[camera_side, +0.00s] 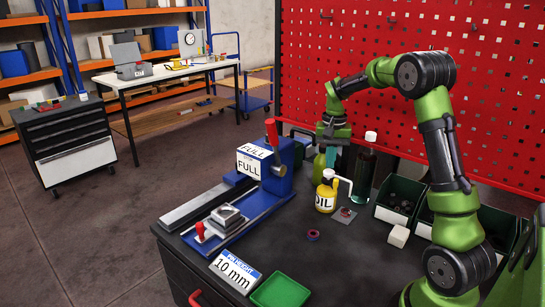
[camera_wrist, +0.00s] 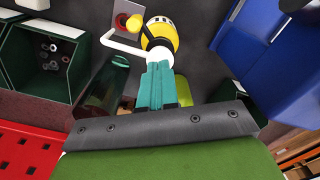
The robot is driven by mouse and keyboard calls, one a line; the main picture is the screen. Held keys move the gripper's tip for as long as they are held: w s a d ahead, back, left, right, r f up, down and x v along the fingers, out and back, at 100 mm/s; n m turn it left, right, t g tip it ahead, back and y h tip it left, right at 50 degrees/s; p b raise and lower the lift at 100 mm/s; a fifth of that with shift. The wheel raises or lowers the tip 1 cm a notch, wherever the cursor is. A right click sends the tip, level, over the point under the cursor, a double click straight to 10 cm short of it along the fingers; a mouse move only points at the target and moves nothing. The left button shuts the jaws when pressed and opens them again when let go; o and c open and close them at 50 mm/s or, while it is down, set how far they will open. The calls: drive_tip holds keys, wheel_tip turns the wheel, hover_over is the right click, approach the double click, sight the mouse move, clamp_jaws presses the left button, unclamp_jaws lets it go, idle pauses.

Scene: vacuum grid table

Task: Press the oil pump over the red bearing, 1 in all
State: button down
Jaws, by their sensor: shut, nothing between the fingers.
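The oil pump (camera_side: 326,197) is a yellow can marked OIL, upright on the dark table, with a white spout bent out to the right. It also shows in the wrist view (camera_wrist: 163,33). A small grey plate (camera_side: 345,215) lies beside the can, near the spout. The fingers also show in the wrist view (camera_wrist: 158,66).
A dark bottle with a white cap (camera_side: 364,165) stands close right of my gripper. A blue press (camera_side: 276,178) stands to the left. Green bins (camera_side: 398,201) and a pale block (camera_side: 398,236) are right. A loose ring (camera_side: 313,235) and green tray (camera_side: 280,290) lie in front.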

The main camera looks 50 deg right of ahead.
drive_tip(key=shift+f, duration=1.35)
drive_tip(key=shift+r, duration=1.5)
drive_tip(key=shift+r, duration=0.1)
drive_tip(key=shift+r, duration=2.9)
